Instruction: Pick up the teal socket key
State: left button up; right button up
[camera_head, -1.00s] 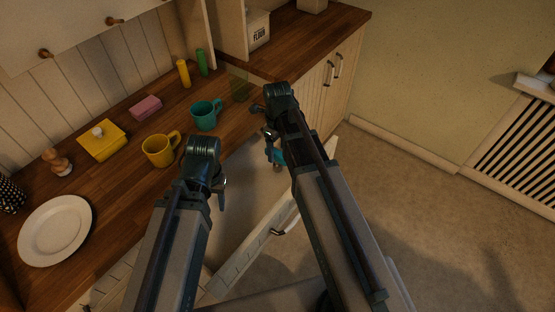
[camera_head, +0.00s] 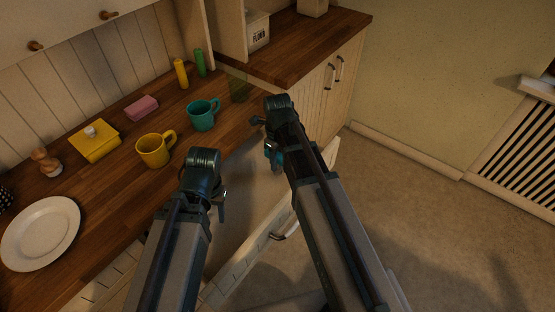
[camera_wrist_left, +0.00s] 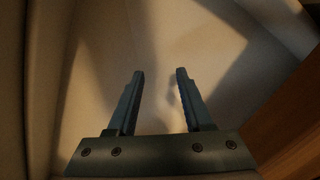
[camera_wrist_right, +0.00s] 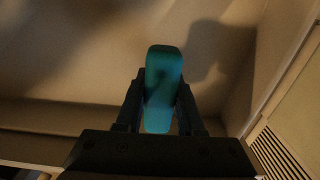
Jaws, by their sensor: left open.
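The teal socket key (camera_wrist_right: 164,75) stands out between the fingers of my right gripper (camera_wrist_right: 160,100) in the right wrist view. Both fingers press against its sides. In the head view the key (camera_head: 275,156) shows as a small teal patch beside my right gripper (camera_head: 267,140), over the open drawer; the arm partly hides it. My left gripper (camera_head: 222,203) hangs over the drawer, left of the right one. In the left wrist view it (camera_wrist_left: 160,75) is open and empty above the pale drawer floor.
The open drawer's white front (camera_head: 248,265) with a metal handle is below my arms. On the wooden counter stand a teal mug (camera_head: 201,116), a yellow mug (camera_head: 152,152), a yellow butter dish (camera_head: 94,146), a pink sponge (camera_head: 141,107) and a white plate (camera_head: 40,233). Open floor lies right.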

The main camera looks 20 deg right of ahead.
grip_shut()
pick_arm(q)
jog(key=shift+r, duration=0.1)
notch_tip(320, 180, up, 10)
jog(key=p, duration=1)
pick_arm(e)
notch_tip(320, 180, up, 10)
